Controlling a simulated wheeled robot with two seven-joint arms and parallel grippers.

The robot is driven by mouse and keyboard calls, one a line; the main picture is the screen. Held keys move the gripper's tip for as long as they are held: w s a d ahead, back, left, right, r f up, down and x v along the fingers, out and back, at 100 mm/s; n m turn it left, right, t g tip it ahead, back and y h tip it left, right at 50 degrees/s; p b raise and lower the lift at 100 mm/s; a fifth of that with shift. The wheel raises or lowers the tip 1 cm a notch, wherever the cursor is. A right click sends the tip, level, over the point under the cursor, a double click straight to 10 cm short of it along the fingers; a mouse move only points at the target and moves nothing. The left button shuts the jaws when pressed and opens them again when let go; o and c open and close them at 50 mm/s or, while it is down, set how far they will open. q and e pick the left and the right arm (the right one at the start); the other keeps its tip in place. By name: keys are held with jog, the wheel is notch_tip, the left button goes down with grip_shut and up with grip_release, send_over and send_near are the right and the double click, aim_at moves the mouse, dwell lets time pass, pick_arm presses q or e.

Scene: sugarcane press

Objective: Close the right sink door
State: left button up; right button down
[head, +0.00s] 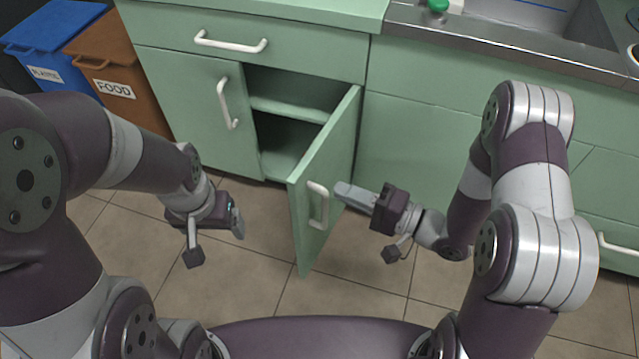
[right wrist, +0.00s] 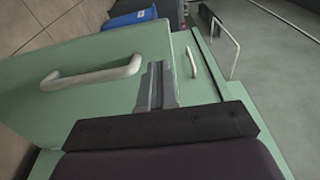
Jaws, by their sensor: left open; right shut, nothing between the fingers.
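A green cabinet door (head: 325,180) stands open, swung out towards me on hinges at its right side, left of the sink. Its white bar handle (head: 318,205) is on the face turned to the right. My right gripper (head: 343,192) is shut and empty, beside that face and close to the handle; I cannot tell whether it touches. In the right wrist view the shut fingers (right wrist: 157,85) are in front of the green door face (right wrist: 60,110), just right of the handle (right wrist: 92,74). My left gripper (head: 236,222) is open and empty, left of the door and apart from it.
The cabinet opening (head: 285,140) shows an inner shelf. A closed door with a white handle (head: 227,104) and a drawer (head: 270,45) adjoin it. The sink (head: 530,12) is at upper right. Blue (head: 45,45) and brown (head: 110,75) bins stand at the left. The tiled floor (head: 260,285) is clear.

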aim_at(305, 176)
jog(key=b+x, duration=0.1)
jog(key=x, duration=0.3)
jog(key=shift+w+a+f+b, duration=0.15)
jog(key=shift+a+f+b, duration=0.05)
jog(key=shift+a+b, duration=0.15)
jog(key=shift+w+a+r, duration=0.2)
jog(key=shift+w+a, duration=0.15)
jog(key=shift+a, duration=0.25)
jog(key=shift+w+a, duration=0.1)
